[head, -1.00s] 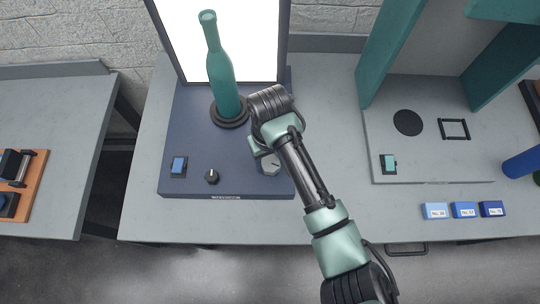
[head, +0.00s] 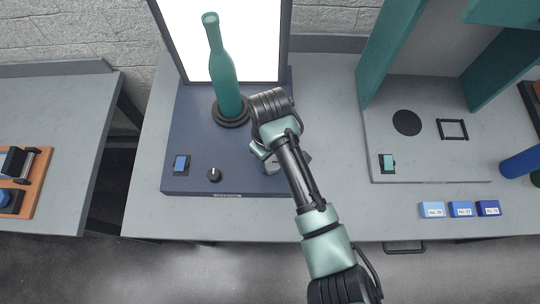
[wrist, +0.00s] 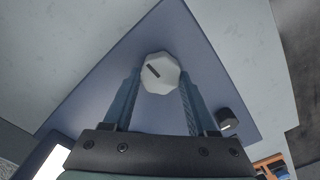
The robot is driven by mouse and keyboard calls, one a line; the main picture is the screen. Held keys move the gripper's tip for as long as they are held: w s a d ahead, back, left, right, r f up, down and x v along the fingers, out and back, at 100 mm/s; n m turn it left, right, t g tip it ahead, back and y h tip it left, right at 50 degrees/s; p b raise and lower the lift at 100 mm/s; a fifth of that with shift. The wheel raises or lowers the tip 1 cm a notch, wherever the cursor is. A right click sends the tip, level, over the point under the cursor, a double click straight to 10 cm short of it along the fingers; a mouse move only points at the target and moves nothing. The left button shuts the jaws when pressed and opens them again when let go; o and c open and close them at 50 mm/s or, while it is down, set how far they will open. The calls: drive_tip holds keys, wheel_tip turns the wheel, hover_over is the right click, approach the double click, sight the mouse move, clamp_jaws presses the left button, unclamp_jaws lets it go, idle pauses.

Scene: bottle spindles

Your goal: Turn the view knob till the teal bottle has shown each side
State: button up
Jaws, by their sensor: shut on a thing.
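The teal bottle (head: 222,70) stands upright on a dark round turntable (head: 231,113) on the blue station, in front of a bright white panel. The pale grey faceted knob (wrist: 158,70) with a dark slanted mark sits near the station's front right, which I take as the view knob. My gripper (wrist: 160,82) is shut on this knob, one finger on each side of it. In the head view my gripper (head: 267,157) points down at the station and my wrist hides most of the knob.
A small black knob (head: 214,174) and a blue rocker switch (head: 181,163) lie left of my gripper on the station. To the right are a grey board (head: 430,150) under teal panels, and blue labelled blocks (head: 461,209).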

drive_tip(key=o, duration=1.4)
drive_tip(key=shift+c, duration=0.2)
drive_tip(key=shift+r, duration=0.15)
wheel_tip(320, 180, up, 13)
drive_tip(key=shift+p, duration=0.45)
